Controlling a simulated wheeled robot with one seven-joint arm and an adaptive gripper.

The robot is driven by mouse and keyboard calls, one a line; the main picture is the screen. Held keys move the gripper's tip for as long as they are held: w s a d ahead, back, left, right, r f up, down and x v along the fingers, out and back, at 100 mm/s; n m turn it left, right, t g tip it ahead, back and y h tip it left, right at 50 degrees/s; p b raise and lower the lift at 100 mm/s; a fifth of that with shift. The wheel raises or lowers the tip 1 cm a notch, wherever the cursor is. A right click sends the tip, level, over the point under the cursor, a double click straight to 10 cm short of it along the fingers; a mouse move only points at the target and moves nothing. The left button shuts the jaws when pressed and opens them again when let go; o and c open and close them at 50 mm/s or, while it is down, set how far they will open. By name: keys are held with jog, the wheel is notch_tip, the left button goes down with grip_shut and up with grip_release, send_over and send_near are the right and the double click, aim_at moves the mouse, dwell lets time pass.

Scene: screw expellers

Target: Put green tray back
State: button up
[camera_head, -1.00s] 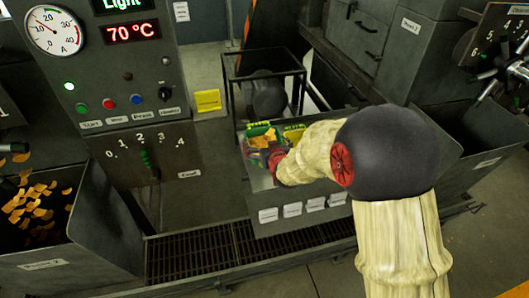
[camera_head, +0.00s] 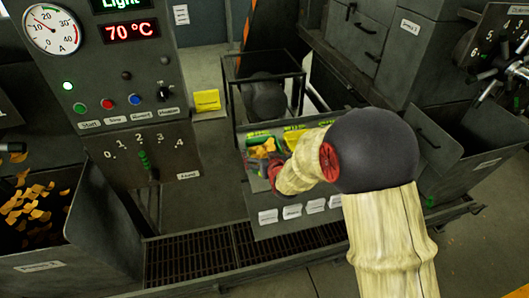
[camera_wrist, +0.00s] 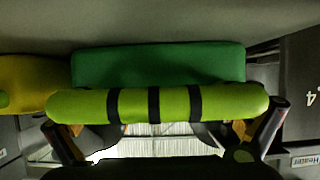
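The green tray (camera_head: 257,134) sits in the dark rack, with orange chips showing at it; my gripper partly hides it in the head view. In the wrist view, a dark green tray part (camera_wrist: 158,65) lies behind a light green handle (camera_wrist: 80,106) with black bands. My gripper (camera_wrist: 162,136) is at this handle, its two fingers spread wide near the handle's ends. I see no finger closed around the handle; the contact is unclear. In the head view, my gripper reaches into the rack from the right, its fingers hidden.
A yellow tray (camera_head: 295,136) stands close to the right of the green one. A black frame (camera_head: 264,50) rises behind the rack. The control panel (camera_head: 140,95) stands to the left, and a bin with orange chips (camera_head: 45,255) is at far left.

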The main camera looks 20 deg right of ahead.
jog(key=shift+r, duration=0.2)
jog(key=p+v, duration=0.2)
jog(key=v, duration=1)
jog(key=shift+s+r, duration=0.1)
jog(key=shift+r, duration=0.25)
jog(key=s+r+g, duration=0.2)
jog(key=s+r, duration=0.2)
jog(key=s, duration=0.6)
jog(key=s+r+g, duration=0.3)
jog(key=s+r, duration=0.2)
jog(key=s, duration=0.4)
jog(key=s+r+g, duration=0.3)
jog(key=s+r, duration=0.1)
jog(key=s, duration=0.6)
jog(key=shift+s+r, duration=0.15)
jog(key=shift+s, duration=0.15)
